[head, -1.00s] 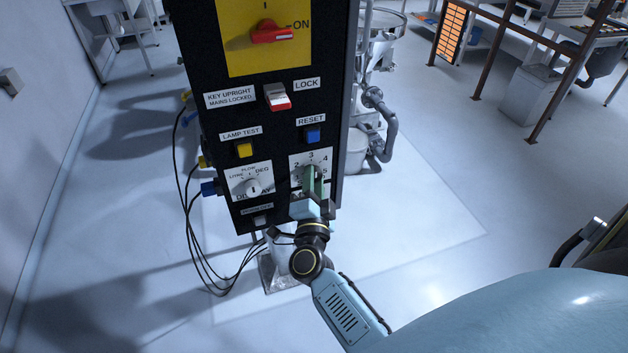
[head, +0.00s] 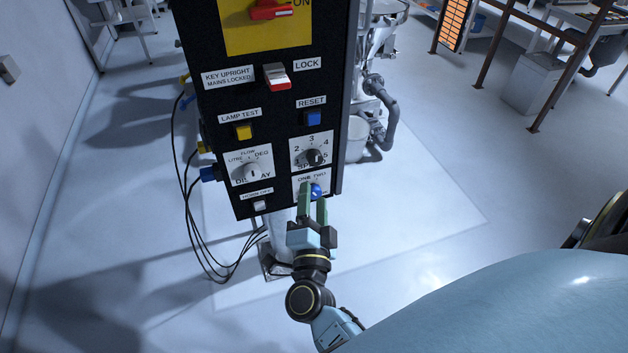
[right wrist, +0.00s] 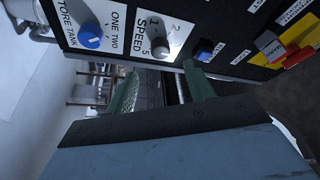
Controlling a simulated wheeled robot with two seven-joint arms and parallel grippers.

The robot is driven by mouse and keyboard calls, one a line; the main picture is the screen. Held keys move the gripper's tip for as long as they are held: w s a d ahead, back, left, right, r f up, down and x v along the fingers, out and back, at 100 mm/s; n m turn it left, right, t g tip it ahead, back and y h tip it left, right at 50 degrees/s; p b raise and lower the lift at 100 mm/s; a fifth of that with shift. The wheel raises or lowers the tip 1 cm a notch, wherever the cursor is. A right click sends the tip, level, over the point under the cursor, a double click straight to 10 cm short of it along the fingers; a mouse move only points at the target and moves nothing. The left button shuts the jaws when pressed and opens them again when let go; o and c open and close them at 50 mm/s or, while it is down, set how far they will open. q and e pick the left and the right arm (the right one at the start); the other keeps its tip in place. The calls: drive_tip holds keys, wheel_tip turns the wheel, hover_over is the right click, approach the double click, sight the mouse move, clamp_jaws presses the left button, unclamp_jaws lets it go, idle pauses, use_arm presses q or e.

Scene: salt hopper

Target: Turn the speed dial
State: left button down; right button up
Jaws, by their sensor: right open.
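The speed dial (head: 315,157) is a dark round knob on a white plate with numbers, low on the right of the black panel. I cannot read its exact setting. My right gripper (head: 313,198) is open and empty, with green fingers. It is below the dial in the head view, in front of the blue ONE/TWO knob (head: 316,190), and apart from the dial. In the right wrist view the dial lies beyond the gap between the fingertips (right wrist: 163,70). My left gripper is not in view.
A red-and-white key switch (head: 277,77) juts out higher up. Cables (head: 190,220) hang at left.

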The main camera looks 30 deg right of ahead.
drive_tip(key=v, duration=0.4)
drive_tip(key=shift+s+a, duration=0.1)
idle(0.3)
drive_tip(key=s+a+f+n+g+y+b, duration=0.3)
drive_tip(key=f+n+y, duration=0.4)
drive_tip(key=f, duration=1)
drive_tip(key=s+a+f+n+g+y+b, duration=0.1)
drive_tip(key=s+a+f+n+g+y, duration=0.2)
drive_tip(key=s+a+f+n+y, duration=0.95)
drive_tip(key=s+d+f+n+g+h+b, duration=0.1)
drive_tip(key=s+d+f+g+h, duration=0.3)
drive_tip(key=s+d+f, duration=0.5)
drive_tip(key=s+d+f+n+g+h+b, duration=0.1)
drive_tip(key=s+d+f+g+h, duration=0.3)
drive_tip(key=s+d+f, duration=0.5)
wheel_tip(320, 180, down, 4)
drive_tip(key=shift+d+f+g+b, duration=0.15)
drive_tip(key=shift+d+g+b, duration=0.35)
drive_tip(key=shift+g, duration=0.5)
drive_tip(key=shift+h, duration=0.25)
